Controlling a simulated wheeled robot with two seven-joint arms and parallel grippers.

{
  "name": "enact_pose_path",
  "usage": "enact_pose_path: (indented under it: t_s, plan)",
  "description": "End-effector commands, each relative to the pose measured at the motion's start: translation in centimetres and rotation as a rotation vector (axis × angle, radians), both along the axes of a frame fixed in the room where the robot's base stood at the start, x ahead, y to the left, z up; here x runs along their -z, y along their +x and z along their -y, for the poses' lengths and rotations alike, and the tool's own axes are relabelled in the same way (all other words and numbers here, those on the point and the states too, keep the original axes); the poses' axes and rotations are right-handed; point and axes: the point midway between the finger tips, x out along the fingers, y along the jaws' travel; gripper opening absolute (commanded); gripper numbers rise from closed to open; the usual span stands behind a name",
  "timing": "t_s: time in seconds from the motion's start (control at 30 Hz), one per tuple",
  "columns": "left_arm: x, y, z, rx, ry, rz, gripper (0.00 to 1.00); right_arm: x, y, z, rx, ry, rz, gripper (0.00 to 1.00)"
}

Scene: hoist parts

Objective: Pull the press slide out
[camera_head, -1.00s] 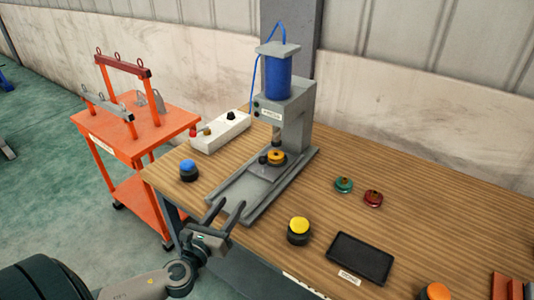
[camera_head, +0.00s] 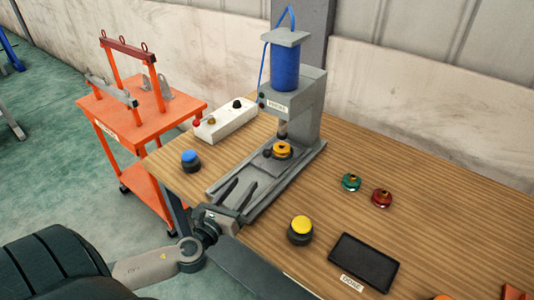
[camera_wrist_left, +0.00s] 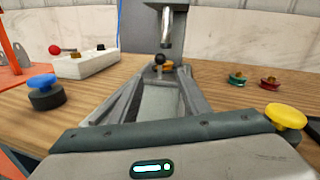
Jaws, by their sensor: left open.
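The grey press (camera_head: 300,105) with its blue cylinder stands at the back of the wooden table. Its slide (camera_head: 264,168) sits in the grey rail base (camera_head: 306,158), under the ram, bearing a yellow-orange part (camera_head: 282,149) and a black knob (camera_head: 267,153). In the left wrist view the black knob (camera_wrist_left: 159,59) shows straight ahead, with the yellow-orange part behind it. My left gripper (camera_head: 238,190) is open and empty over the front end of the rail base, apart from the knob. My right gripper is not in view.
A blue-topped button (camera_head: 190,161) stands left of the press and a yellow-topped one (camera_head: 300,230) at front right. A white control box (camera_head: 226,122), green (camera_head: 351,182) and red (camera_head: 381,197) parts and a black tray (camera_head: 363,262) lie around. An orange cart (camera_head: 140,120) stands left.

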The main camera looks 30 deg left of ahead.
Motion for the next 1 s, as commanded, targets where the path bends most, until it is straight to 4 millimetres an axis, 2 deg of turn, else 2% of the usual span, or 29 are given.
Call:
enact_pose_path:
  t_s: [0.27,1.0]
  plan:
    - [-0.3,2.5,-0.3,-0.001,0.0,0.003,0.43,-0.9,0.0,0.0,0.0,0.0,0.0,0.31]
    - [-0.2,14.0,-1.6,0.0,-0.001,0.001,0.43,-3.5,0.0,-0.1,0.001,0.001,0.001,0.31]
